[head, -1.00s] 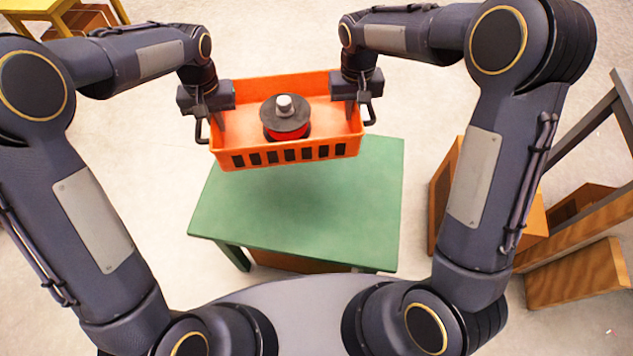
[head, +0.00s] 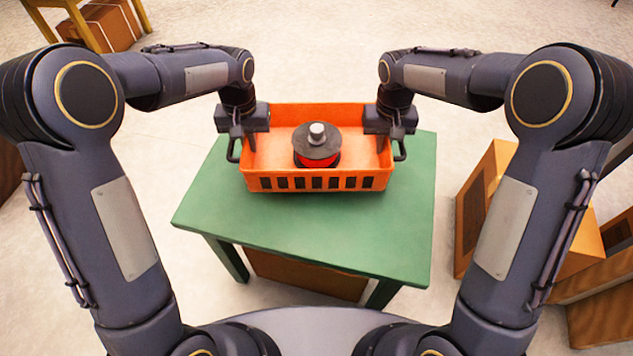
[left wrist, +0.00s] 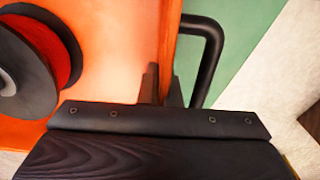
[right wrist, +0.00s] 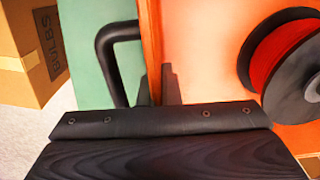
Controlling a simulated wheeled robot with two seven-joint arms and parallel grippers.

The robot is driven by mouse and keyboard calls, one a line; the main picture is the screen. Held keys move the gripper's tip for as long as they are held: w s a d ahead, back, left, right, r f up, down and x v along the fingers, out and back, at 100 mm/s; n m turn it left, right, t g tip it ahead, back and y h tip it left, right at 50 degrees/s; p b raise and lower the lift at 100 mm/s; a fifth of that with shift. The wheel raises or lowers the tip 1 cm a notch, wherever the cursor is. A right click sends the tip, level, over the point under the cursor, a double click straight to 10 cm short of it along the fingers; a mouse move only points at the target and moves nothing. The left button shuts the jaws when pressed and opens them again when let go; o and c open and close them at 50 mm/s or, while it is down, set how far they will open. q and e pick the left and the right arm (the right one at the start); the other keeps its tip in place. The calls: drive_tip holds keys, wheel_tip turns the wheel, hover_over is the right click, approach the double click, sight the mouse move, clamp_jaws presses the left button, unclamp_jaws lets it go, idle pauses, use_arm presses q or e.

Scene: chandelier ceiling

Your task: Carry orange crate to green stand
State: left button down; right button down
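The orange crate (head: 310,116) is level in the head view, over the far half of the green stand (head: 300,228). I cannot tell whether its base touches the top or hovers just above it. A red spool with black flanges (head: 317,148) sits inside the crate. My left gripper (head: 249,140) is shut on the crate's left wall, and my right gripper (head: 384,142) on its right wall. In the left wrist view the fingers (left wrist: 163,86) straddle the wall beside a black handle (left wrist: 213,50). The right wrist view shows the same grip (right wrist: 159,86).
Cardboard boxes (head: 485,195) stand on the floor right of the green stand, one marked BULBS in the right wrist view (right wrist: 30,55). A yellow-legged table (head: 75,15) with brown boxes is at the far left. The stand's near half is bare.

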sight(253, 156)
use_arm(q)
drive_tip(key=shift+f, duration=0.25)
use_arm(e)
drive_tip(key=shift+f, duration=0.3)
